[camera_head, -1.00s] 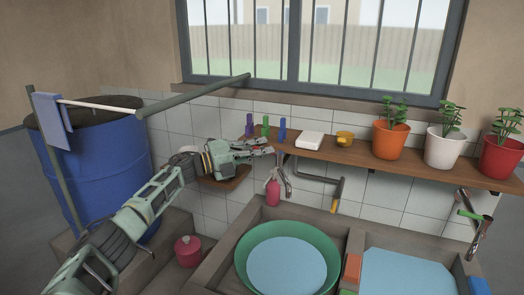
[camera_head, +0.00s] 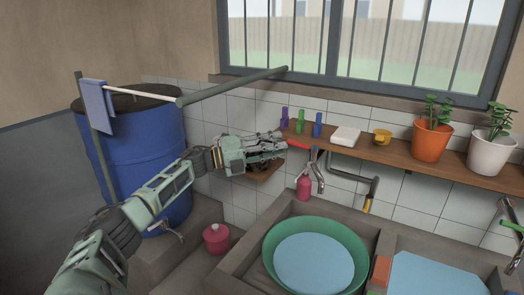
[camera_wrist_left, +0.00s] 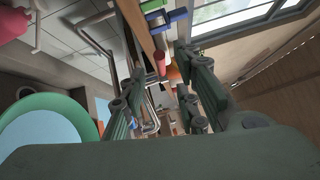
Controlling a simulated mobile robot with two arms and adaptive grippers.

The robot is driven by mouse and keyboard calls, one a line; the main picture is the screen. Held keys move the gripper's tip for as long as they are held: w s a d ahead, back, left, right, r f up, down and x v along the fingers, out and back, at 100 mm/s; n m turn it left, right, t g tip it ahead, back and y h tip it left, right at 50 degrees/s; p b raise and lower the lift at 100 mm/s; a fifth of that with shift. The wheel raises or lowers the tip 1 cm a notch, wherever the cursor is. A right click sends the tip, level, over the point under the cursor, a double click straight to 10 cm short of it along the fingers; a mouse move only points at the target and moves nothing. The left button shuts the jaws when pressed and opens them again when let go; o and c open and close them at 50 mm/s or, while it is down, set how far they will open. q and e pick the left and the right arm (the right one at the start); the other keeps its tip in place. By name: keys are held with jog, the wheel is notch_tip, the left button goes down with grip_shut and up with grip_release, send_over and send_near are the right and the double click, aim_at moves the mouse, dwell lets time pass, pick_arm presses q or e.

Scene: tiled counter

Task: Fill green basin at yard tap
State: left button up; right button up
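The green basin (camera_head: 361,252) stands in the left sink bay, with a pale blue surface like water inside; it also shows in the left wrist view (camera_wrist_left: 35,103). A metal tap (camera_head: 319,178) with a red handle (camera_head: 298,145) is on the tiled wall above the basin's back edge. No stream from its spout can be made out. My left gripper (camera_head: 286,142) is just left of the red handle. In the left wrist view its fingers (camera_wrist_left: 165,95) are spread, with the red handle (camera_wrist_left: 160,62) beyond them. My right gripper is out of view.
A blue barrel (camera_head: 140,150) and a pink pot (camera_head: 216,238) are at left.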

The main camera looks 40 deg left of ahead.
pick_arm(q)
jog(key=shift+v, duration=2.4)
